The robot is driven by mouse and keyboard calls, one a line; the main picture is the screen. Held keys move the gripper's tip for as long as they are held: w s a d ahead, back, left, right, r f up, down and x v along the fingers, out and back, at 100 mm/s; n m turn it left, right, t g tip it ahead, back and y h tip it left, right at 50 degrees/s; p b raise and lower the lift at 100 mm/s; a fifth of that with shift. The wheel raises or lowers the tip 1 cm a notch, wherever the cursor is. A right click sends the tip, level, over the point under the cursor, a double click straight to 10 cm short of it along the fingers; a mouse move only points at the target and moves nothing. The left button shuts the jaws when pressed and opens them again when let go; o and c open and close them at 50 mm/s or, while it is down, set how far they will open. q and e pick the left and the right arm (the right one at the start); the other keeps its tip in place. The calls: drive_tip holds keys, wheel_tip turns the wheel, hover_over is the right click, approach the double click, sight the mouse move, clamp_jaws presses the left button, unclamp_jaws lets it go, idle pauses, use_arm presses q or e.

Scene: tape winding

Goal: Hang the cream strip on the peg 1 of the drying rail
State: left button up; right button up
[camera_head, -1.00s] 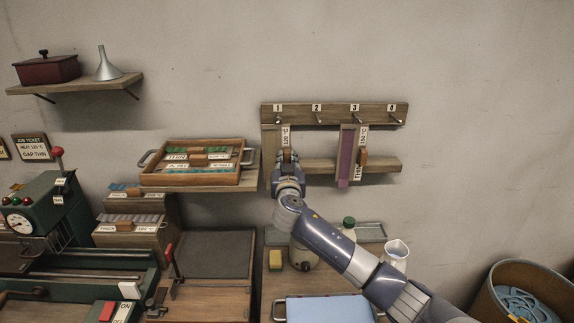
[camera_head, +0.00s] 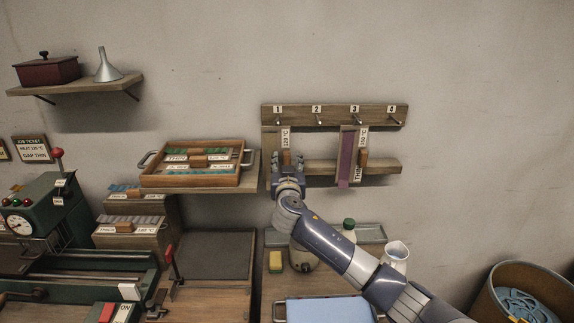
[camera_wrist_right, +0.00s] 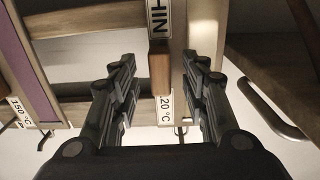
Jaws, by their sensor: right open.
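The cream strip (camera_head: 269,143) hangs upright below peg 1 (camera_head: 278,121) of the drying rail (camera_head: 335,115), beside a card marked 120 °C. In the right wrist view its pale surface (camera_wrist_right: 178,45) runs beside a THIN label and a wooden tab (camera_wrist_right: 159,70). My right gripper (camera_head: 288,158) is open just below the tab, with one finger on each side of it in the wrist view (camera_wrist_right: 157,88). The fingers stand clear of the tab. The exact seat of the strip on the peg is too small to tell. My left gripper is not in view.
A purple strip (camera_head: 345,158) hangs from peg 3; pegs 2 and 4 are bare. A handled wooden tray (camera_head: 243,180) with strips sits on the shelf left of my gripper.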

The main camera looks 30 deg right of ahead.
drive_tip(key=v, duration=1.2)
drive_tip(key=s+a+f+n+g+y, duration=0.2)
drive_tip(key=s+a+f+g+y, duration=0.15)
drive_tip(key=s+f, duration=0.55)
drive_tip(key=s+a+f+n+g+y, duration=0.25)
drive_tip(key=s+a+f, duration=0.3)
drive_tip(key=f, duration=0.65)
drive_tip(key=s+a+f+n+g+y, duration=0.1)
drive_tip(key=s+a+f+g, duration=0.15)
drive_tip(key=s, duration=0.45)
drive_tip(key=s+a+f+n+g+y, duration=0.1)
drive_tip(key=s+a+f+n+y, duration=0.15)
drive_tip(key=s, duration=0.45)
drive_tip(key=s+a+f+g+y, duration=0.1)
drive_tip(key=s+a+f+g, duration=0.1)
drive_tip(key=s+a, duration=0.35)
wheel_tip(320, 180, down, 26)
drive_tip(key=s+d+g, duration=0.2)
drive_tip(key=s, duration=0.1)
drive_tip(key=s+d+f, duration=0.2)
drive_tip(key=s+f, duration=1.4)
drive_tip(key=shift+s+d+n+g+h, duration=0.35)
drive_tip(key=shift+s+d+n+h, duration=0.05)
drive_tip(key=shift+h, duration=0.05)
